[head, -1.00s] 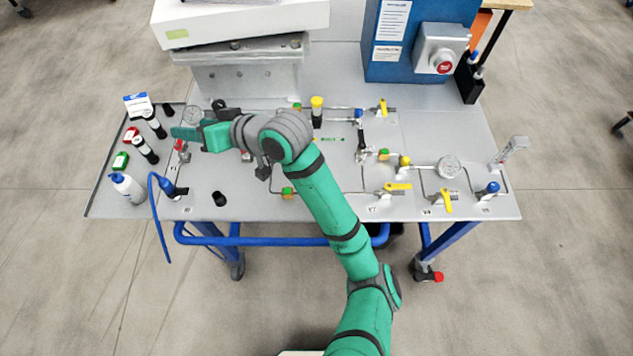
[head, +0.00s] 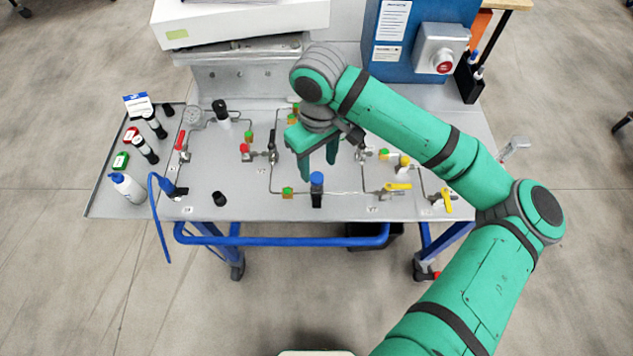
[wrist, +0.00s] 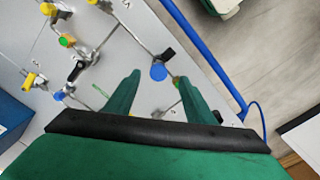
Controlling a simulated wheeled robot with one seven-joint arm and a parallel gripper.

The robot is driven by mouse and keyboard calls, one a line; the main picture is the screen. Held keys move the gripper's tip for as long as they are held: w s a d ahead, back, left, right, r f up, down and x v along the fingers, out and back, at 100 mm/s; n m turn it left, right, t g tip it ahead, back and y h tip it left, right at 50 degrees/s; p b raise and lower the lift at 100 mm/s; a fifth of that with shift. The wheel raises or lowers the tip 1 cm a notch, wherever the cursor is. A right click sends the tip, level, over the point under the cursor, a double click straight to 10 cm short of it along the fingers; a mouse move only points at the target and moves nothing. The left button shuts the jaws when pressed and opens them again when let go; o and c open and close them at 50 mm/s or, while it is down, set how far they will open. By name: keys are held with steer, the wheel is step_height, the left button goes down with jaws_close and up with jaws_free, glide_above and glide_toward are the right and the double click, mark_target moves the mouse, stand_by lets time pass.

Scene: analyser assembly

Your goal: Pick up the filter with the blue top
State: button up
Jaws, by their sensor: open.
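The filter with the blue top (head: 316,190) stands upright near the front edge of the bench, with a dark body below its round blue cap. My gripper (head: 318,168) is open and points down just behind the filter in the head view, with nothing held. In the wrist view the blue cap (wrist: 158,71) shows between and slightly beyond the two green fingertips (wrist: 158,77). No contact is visible. How high the fingertips are above the bench is hard to tell.
A thin pipe with valves and green fittings (head: 288,192) runs beside the filter. Bottles and vials (head: 128,187) fill the left side. Yellow-handled valves (head: 397,186) lie right. A blue box (head: 405,60) stands behind.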

mark_target(317, 183)
step_height(317, 183, down, 4)
steer(key=shift+r, duration=0.1)
steer(key=shift+w+a+f, duration=0.1)
steer(key=shift+w+f, duration=0.05)
steer(key=shift+f, duration=1.5)
steer(key=shift+w+f, duration=0.1)
steer(key=shift+f, duration=1.55)
jaws_close()
